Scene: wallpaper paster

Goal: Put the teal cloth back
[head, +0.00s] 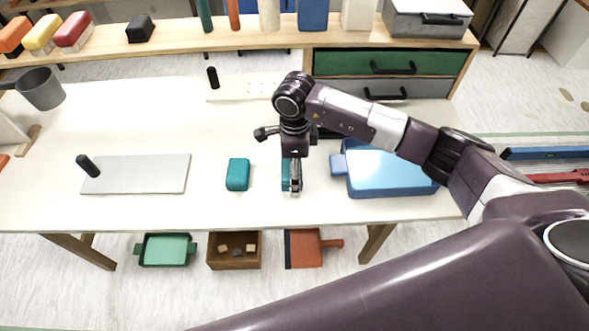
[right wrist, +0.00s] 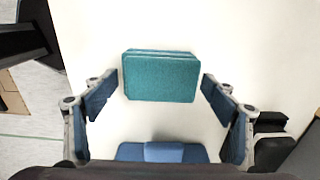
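A folded teal cloth (right wrist: 160,77), with layered edges, lies between the spread fingers of my right gripper (right wrist: 160,92) in the right wrist view. There is a clear gap on either side, so the gripper is open and empty. In the head view my right gripper (head: 293,188) points down at the table, and a teal thing (head: 286,176) shows partly hidden behind it. A second teal block-like thing (head: 238,174) lies in the open just to its left. I cannot tell whether that one is also cloth. My left gripper is not in view.
A blue tray (head: 395,187) stands right of the gripper. A grey plate with a black handle (head: 145,175) lies at left. A raised shelf (head: 180,42) holds several items. A green tray (head: 165,250), a brown box (head: 232,264) and a red pan (head: 303,250) are below the front edge.

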